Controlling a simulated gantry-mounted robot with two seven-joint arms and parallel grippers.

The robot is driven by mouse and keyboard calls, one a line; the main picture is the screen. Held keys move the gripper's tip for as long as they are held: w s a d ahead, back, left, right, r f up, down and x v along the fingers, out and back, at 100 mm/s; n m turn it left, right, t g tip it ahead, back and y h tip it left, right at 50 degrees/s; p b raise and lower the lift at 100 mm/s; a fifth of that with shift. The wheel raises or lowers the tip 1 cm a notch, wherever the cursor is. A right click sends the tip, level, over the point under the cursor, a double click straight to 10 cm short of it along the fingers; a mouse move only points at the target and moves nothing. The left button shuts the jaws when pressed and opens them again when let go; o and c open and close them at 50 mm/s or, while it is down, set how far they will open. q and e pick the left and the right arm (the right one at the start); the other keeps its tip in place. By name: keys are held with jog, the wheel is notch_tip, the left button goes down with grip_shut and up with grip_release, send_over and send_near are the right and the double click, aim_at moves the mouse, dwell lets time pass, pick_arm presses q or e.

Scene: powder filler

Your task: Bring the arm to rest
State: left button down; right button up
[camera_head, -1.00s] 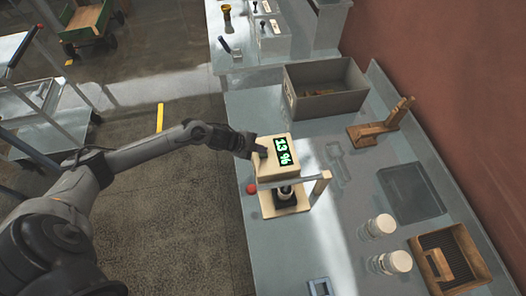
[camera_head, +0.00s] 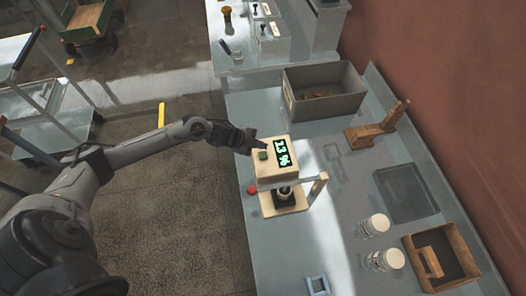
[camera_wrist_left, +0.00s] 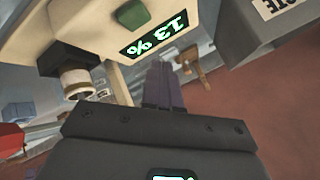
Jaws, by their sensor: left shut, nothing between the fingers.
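The powder filler (camera_head: 268,172) is a cream machine on the bench. Its lit green display reads 13 %, and a green button (camera_head: 263,155) shows on its top. My left gripper (camera_head: 260,146) is at the left edge of the filler's top, near the button; whether it touches the machine cannot be told. In the left wrist view its fingers (camera_wrist_left: 162,88) are together and empty, with the filler's display (camera_wrist_left: 157,34) just beyond. My right gripper is not in view.
A grey bin (camera_head: 325,92) stands behind the filler. A wooden stand (camera_head: 378,128), a dark mat (camera_head: 407,192), two white-lidded jars (camera_head: 374,225) and a wooden tray (camera_head: 442,258) are to the right. A red knob (camera_head: 252,190) is at the filler's left.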

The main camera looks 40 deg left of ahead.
pick_arm(q)
jog(key=shift+r, duration=0.6)
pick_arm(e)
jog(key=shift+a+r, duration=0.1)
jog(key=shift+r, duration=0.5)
